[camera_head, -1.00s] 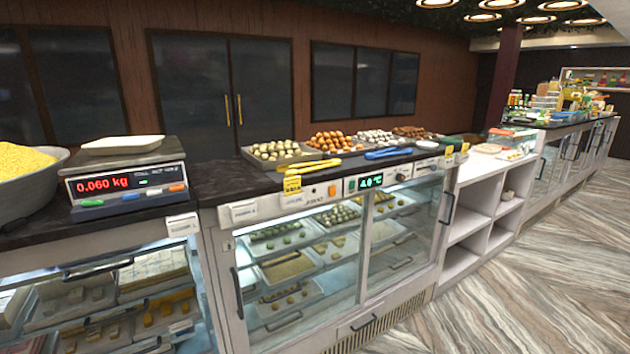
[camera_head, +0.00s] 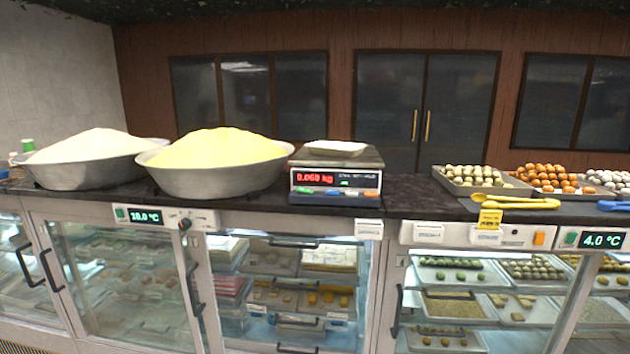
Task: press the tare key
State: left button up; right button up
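The scale (camera_head: 328,181) stands on the dark counter top near the middle of the view. Its red display (camera_head: 315,179) reads about 0.060 kg. A row of small coloured keys (camera_head: 333,192) runs along its lower front, with an orange one (camera_head: 371,194) at the right end. The key labels are too small to read, so I cannot tell which is the tare key. A shallow white tray (camera_head: 336,147) rests on top of the scale. Neither of my grippers is in view.
A metal bowl of yellow grains (camera_head: 220,177) stands just left of the scale, and a bowl of white powder (camera_head: 80,172) is farther left. Right of the scale are a tray of pale sweets (camera_head: 478,189) and yellow tongs (camera_head: 515,201). Glass-fronted cases lie below the counter.

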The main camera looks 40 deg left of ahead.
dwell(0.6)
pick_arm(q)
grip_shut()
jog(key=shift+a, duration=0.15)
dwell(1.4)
